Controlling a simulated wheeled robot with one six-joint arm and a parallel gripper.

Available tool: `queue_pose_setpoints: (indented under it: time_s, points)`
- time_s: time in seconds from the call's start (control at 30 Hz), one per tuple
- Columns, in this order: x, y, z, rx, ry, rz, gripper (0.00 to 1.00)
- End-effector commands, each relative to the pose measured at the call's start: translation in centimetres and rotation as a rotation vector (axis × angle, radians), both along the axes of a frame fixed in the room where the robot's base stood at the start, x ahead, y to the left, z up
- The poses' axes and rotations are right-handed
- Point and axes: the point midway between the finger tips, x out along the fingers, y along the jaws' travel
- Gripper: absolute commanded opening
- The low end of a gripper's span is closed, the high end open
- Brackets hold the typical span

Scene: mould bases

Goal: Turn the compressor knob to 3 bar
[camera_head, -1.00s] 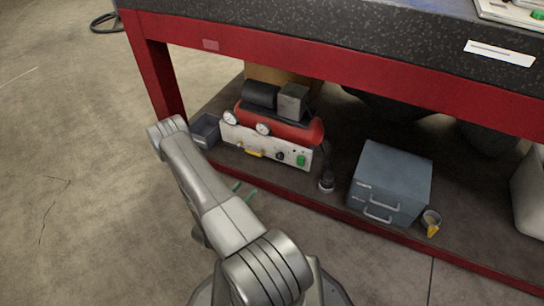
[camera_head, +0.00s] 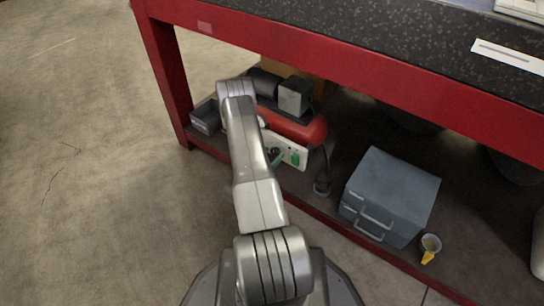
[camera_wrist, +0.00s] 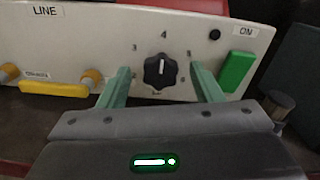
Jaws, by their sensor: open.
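The compressor (camera_head: 312,130) stands on the low shelf, its red tank and white front panel partly hidden behind my arm. In the wrist view, its black knob (camera_wrist: 160,73) sits on the white panel (camera_wrist: 95,42), amid a scale showing 3 at left, 4 at top and 5 at right. The knob's white mark points up, toward 4. My gripper (camera_wrist: 160,80) is open, its green fingers on either side of the knob with gaps to it. One green fingertip also shows by the panel in the head view (camera_head: 278,160).
A green ON switch (camera_wrist: 237,71) is right of the knob. A yellow handle (camera_wrist: 53,89) and brass fittings are at left. The red bench beam (camera_head: 350,62) runs above.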

Motion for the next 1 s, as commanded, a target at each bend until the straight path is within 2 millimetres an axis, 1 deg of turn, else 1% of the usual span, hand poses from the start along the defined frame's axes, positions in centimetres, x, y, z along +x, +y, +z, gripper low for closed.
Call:
queue_pose_setpoints:
  time_s: [0.1, 0.37, 0.4, 0.47, 0.5, 0.57, 0.6, 0.63, 0.83, 1.0]
  points:
    - [0.43, -0.35, 0.0, -0.001, 0.001, 0.0, 0.59]
    - [0.49, -0.38, 0.03, -0.001, 0.001, 0.001, 0.59]
    - [0.49, -0.37, 0.03, -0.001, 0.001, 0.001, 0.55]
    - [0.49, -0.37, 0.03, -0.001, 0.001, 0.0, 0.44]
    - [0.49, -0.37, 0.03, -0.001, 0.001, 0.0, 0.36]
    - [0.48, -0.37, 0.02, -0.001, 0.001, 0.0, 0.24]
    - [0.48, -0.37, 0.02, -0.001, 0.001, 0.0, 0.16]
    - [0.48, -0.37, 0.02, -0.001, 0.001, 0.0, 0.15]
    - [0.46, -0.36, -0.01, -0.01, 0.007, 0.0, 0.15]
    - [0.47, -0.35, -0.05, -0.052, 0.038, 0.0, 0.15]
